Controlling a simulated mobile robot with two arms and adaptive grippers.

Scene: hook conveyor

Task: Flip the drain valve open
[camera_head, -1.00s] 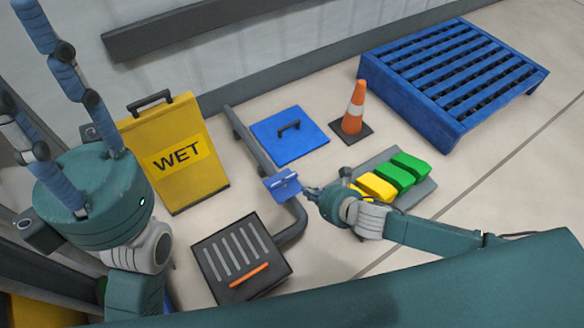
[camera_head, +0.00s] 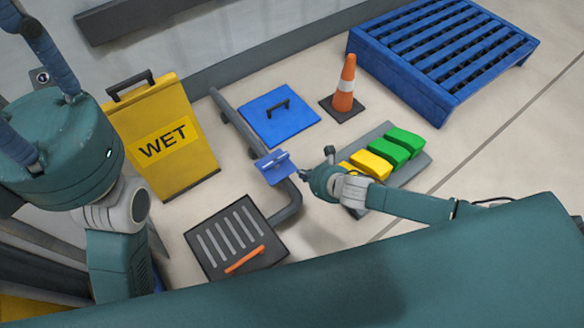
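A blue valve piece (camera_head: 275,167) with a small raised handle sits on the grey bent pipe (camera_head: 240,125), mid-floor; I take it as the drain valve. My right gripper (camera_head: 314,164) is just right of it, its small dark fingers spread and holding nothing visible. One finger points towards the valve's right side; I cannot tell whether it touches. My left gripper (camera_head: 42,115) is large and near at the upper left, far from the valve. Its blue jointed fingers are apart and empty, with the tips outside the picture.
A dark drain grate (camera_head: 222,228) with an orange bar (camera_head: 245,260) lies below the valve. A blue hatch (camera_head: 285,124) lies behind the pipe. A yellow WET sign (camera_head: 165,140) stands left; a cone (camera_head: 345,85), blue pallet (camera_head: 430,88) and grey tray (camera_head: 408,176) with blocks are right.

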